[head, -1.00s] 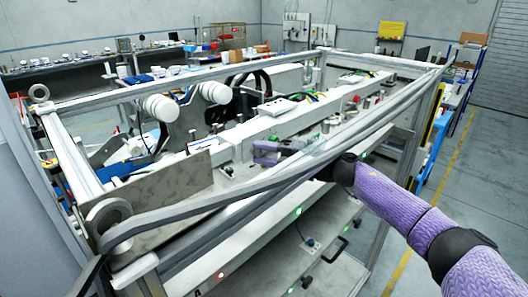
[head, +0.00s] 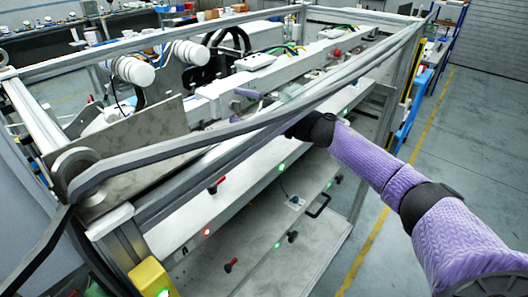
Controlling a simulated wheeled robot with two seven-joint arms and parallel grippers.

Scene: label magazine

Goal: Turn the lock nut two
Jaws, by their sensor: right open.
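My right arm comes in from the right, and its purple sleeve reaches behind the long grey rail of the machine. My right gripper (head: 246,97) is inside the frame, over the white beam, and the rail partly hides it. It is open, and I see nothing held in it. I cannot single out lock nut two; the parts by the gripper are small and partly covered. My left gripper is not in view.
The grey rail (head: 232,128) crosses in front of the gripper. A metal plate (head: 115,150) and white rollers (head: 136,71) stand to the left. Red-black knobs (head: 231,265) sit on the lower panels. A yellow box (head: 150,278) is at the lower left. Floor is clear at right.

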